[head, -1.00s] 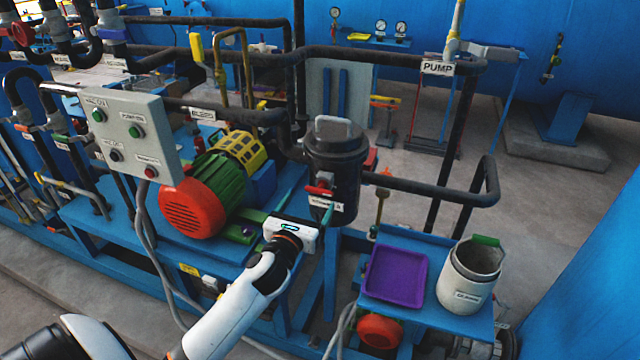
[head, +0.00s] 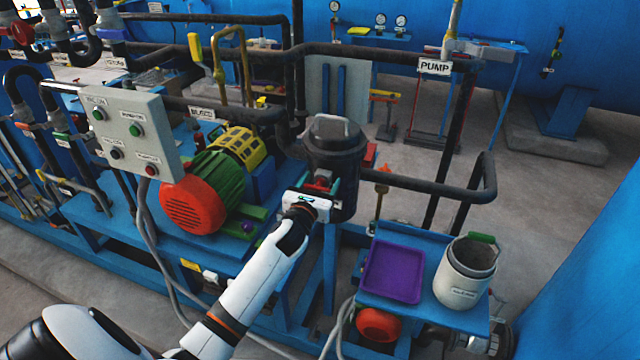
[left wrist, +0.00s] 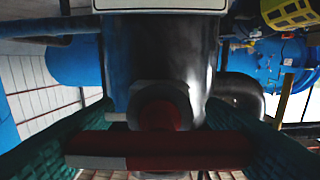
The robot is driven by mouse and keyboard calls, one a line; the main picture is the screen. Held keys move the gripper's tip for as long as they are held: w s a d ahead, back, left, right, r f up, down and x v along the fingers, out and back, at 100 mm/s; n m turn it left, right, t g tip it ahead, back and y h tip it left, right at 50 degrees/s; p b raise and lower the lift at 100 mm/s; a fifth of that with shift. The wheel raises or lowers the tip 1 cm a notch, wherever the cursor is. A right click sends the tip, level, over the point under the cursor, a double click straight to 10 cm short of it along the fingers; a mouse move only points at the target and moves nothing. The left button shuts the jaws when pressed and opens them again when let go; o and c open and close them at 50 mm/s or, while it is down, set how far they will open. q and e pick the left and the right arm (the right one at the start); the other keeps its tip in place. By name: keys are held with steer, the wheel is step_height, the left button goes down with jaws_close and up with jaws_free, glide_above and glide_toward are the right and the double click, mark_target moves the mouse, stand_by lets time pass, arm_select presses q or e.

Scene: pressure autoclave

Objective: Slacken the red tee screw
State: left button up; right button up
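The red tee screw (head: 321,181) sits on the front of the dark cylindrical vessel (head: 336,150), partly hidden by my left gripper. In the left wrist view its red crossbar (left wrist: 160,150) lies level across the picture, with a round red stem end behind it at a grey nut (left wrist: 160,95). My left gripper (head: 318,185) is at the front of the vessel. Its green-padded fingers (left wrist: 160,148) are spread wide, one on each side of the screw. I cannot tell whether the pads touch the bar ends. My right gripper is not in view.
A red and green motor (head: 205,190) and a grey button panel (head: 130,135) stand to the left. A purple tray (head: 393,270) and a light bucket (head: 466,272) are on the blue stand at right. A dark pipe (head: 425,190) runs right from the vessel.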

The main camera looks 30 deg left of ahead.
arm_select(q)
steer(key=c, duration=0.4)
